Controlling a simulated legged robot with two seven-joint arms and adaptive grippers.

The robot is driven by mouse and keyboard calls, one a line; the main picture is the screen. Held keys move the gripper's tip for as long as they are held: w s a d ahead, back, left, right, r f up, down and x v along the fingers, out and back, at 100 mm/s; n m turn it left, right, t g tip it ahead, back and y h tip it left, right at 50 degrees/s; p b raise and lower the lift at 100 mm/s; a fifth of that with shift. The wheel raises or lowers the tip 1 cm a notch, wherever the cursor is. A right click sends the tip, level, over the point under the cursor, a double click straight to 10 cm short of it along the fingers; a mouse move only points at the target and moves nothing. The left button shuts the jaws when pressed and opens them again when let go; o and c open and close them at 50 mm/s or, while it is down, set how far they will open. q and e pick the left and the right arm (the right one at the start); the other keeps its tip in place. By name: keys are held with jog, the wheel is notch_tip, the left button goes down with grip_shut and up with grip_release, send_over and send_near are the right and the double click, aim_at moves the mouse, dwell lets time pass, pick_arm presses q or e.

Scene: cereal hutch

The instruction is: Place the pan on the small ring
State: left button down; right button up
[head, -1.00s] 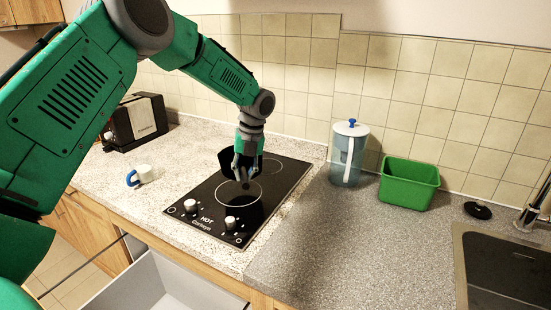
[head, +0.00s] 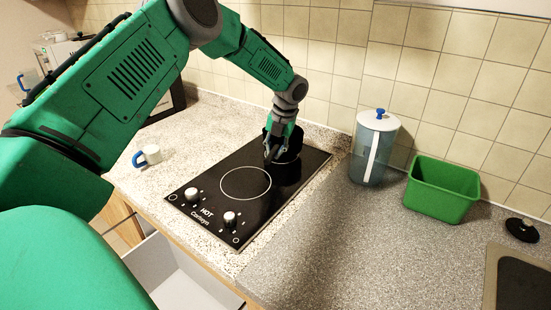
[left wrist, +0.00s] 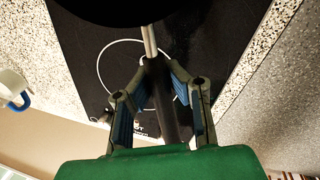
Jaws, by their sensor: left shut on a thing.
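The dark pan (head: 291,150) is over the back part of the black hob (head: 210,190), on the side near the tiled wall. My left gripper (head: 273,153) is shut on the pan's black handle, and the handle (left wrist: 158,90) shows between the blue-padded fingers (left wrist: 158,108) in the left wrist view. The dark pan body fills the top edge there. The white front ring (head: 245,183) is bare. The back ring is hidden behind the pan and gripper. I cannot tell whether the pan touches the hob. My right gripper is not in view.
A white mug with a blue handle (head: 149,155) stands left of the hob. A lidded pitcher (head: 372,150) and a green bin (head: 442,190) stand to the right, by the wall. An open drawer (head: 170,275) is below the counter front.

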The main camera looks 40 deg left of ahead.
pick_arm(q)
notch_tip(320, 180, down, 2)
jog(key=shift+s+a+f, duration=0.15)
jog(key=shift+a+f, duration=0.15)
jog(key=shift+f, duration=0.1)
jog(key=c, duration=1.6)
grip_release()
jog(key=shift+d+r, duration=0.2)
jog(key=shift+r, duration=0.05)
jog(key=r, duration=0.3)
jog(key=d+r, duration=0.1)
jog(key=r, duration=0.3)
jog(key=w+d+r+b, duration=0.1)
jog(key=r, duration=0.3)
jog(key=shift+w+r, duration=0.1)
jog(key=shift+r, duration=0.05)
